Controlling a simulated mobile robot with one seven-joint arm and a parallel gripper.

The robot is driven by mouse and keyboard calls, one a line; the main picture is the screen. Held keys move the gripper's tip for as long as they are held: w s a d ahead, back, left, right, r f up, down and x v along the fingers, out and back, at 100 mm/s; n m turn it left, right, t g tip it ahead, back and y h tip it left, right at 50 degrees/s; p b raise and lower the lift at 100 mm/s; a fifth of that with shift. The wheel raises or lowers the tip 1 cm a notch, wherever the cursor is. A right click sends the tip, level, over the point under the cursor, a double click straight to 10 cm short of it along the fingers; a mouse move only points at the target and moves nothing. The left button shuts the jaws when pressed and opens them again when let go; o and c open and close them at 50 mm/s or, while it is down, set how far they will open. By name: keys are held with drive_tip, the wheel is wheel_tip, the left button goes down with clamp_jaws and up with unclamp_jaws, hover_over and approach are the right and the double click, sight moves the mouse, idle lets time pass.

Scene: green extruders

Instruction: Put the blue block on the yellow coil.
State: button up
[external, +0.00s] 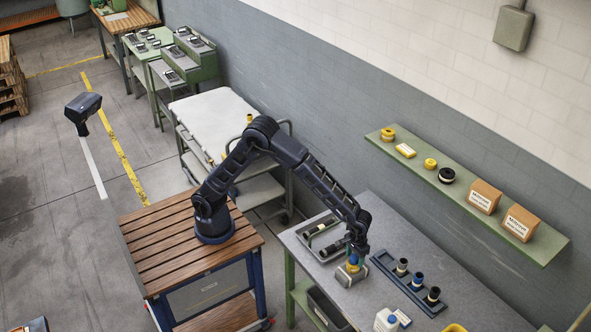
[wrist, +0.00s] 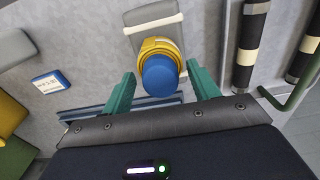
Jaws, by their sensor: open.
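A blue rounded block (wrist: 159,76) sits on a yellow coil (wrist: 153,46) in the middle of the wrist view. The coil rests on a grey stand on the table. In the external view the blue block (external: 353,258) shows just under my gripper (external: 357,249), with the yellow coil (external: 352,268) below it. My gripper (wrist: 161,80) is open, with one teal finger on each side of the blue block. A gap shows between the block and each finger. The block's underside is hidden.
A tray with black cylinders (external: 331,250) lies behind and left. A dark rack (external: 417,295) holding several capped cylinders stands close on the right. A white bottle (external: 385,321) and a small blue-and-white box (external: 402,318) are near the front. A wall shelf (external: 542,249) runs above the table.

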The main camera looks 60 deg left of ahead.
sight(355, 257)
wheel_tip(355, 257, up, 12)
drive_tip(key=w+a+r+t, duration=0.15)
drive_tip(key=a+r, duration=0.35)
drive_tip(key=a, duration=0.7)
drive_tip(key=w+a+r+h, duration=0.15)
drive_tip(key=a+r, duration=0.25)
drive_tip(key=a, duration=0.7)
drive_tip(key=w+a+r, duration=0.2)
drive_tip(key=a+r, duration=0.3)
drive_tip(key=a, duration=0.7)
drive_tip(key=s+a+f+t, duration=0.1)
drive_tip(key=s+a, duration=0.8)
drive_tip(key=a, duration=0.3)
drive_tip(key=s+a+f+t+y, duration=0.1)
drive_tip(key=s+a+t, duration=0.1)
drive_tip(key=s+a, duration=0.7)
drive_tip(key=a, duration=0.4)
drive_tip(key=shift+s+f, duration=0.2)
drive_tip(key=shift+s, duration=0.05)
